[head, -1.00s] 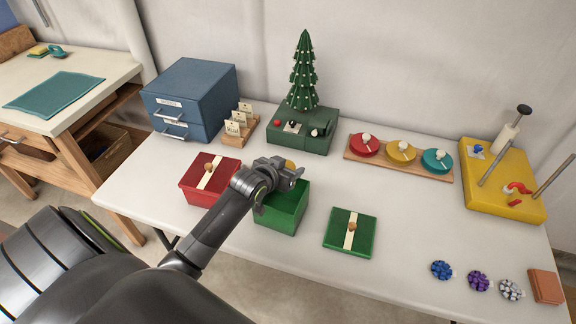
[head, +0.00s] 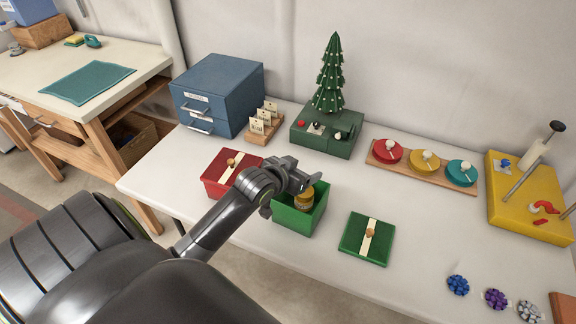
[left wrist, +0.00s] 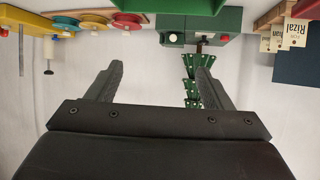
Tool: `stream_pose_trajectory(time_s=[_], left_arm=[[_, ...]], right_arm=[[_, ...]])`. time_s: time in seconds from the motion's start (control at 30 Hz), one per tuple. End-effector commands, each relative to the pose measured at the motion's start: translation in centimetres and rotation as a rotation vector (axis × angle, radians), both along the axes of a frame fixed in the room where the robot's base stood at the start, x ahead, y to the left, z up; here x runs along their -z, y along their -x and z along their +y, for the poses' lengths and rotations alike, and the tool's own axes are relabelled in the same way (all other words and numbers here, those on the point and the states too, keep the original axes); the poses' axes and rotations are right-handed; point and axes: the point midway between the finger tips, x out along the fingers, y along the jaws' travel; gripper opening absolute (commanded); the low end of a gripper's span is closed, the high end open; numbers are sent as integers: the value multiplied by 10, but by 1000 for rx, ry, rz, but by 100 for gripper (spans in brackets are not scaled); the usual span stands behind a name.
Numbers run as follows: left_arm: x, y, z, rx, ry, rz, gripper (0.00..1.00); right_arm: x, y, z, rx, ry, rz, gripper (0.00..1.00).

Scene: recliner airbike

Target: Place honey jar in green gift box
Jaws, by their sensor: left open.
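The honey jar (head: 304,201), amber with a yellowish lid, is inside the open green gift box (head: 296,221), near its back wall. Its lower part is hidden by the box's front wall. My left gripper (head: 308,184) is open and empty, just above the jar and the box's back edge. In the left wrist view its two fingers (left wrist: 158,85) are apart with nothing between them. The green lid (head: 380,250) with a cream ribbon lies on the table right of the box. My right gripper is not in view.
A red gift box (head: 225,185) stands close left of the green one, partly behind my left arm. Behind are a blue drawer cabinet (head: 222,88), name cards (head: 258,123) and a tree on a green base (head: 322,142).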

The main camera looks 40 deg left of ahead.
Motion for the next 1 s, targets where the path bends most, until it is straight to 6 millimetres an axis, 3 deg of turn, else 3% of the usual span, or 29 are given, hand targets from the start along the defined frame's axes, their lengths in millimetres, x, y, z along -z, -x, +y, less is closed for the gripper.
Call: stream_pose_trajectory(time_s=[0.2, 0.4, 1.0], left_arm=[[-18, 34, 0, 1, -2, 1, 74], [-29, 54, 0, 1, -2, 0, 74], [-33, 60, 0, 0, 0, 0, 74]], right_arm=[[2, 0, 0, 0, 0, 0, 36], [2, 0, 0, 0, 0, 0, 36], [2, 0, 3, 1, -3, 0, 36]])
